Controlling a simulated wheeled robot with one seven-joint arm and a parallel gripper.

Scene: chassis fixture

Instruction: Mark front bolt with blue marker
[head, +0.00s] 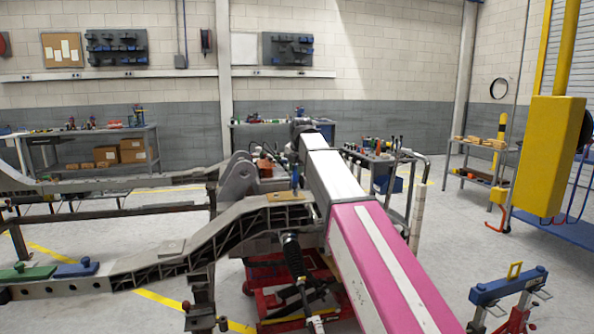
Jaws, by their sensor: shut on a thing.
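My gripper (293,158) shows small and dark beyond the far end of my pink and white arm, above the middle of the grey chassis. It is shut on a slim blue thing (295,178), which looks like the blue marker and points down. Its tip is close to the chassis bracket area, but I cannot tell whether it touches anything. The grey chassis (150,262) runs from the lower left to the centre, with an upright bracket (240,177) just left of my gripper. I cannot make out the front bolt; my arm hides part of this area.
A red stand (268,275) is under the chassis. Green (28,273) and blue (76,269) blocks sit on its left end. A tool cart (385,165) stands behind my arm. A blue and red stand (508,288) is at the lower right. Floor at right is partly clear.

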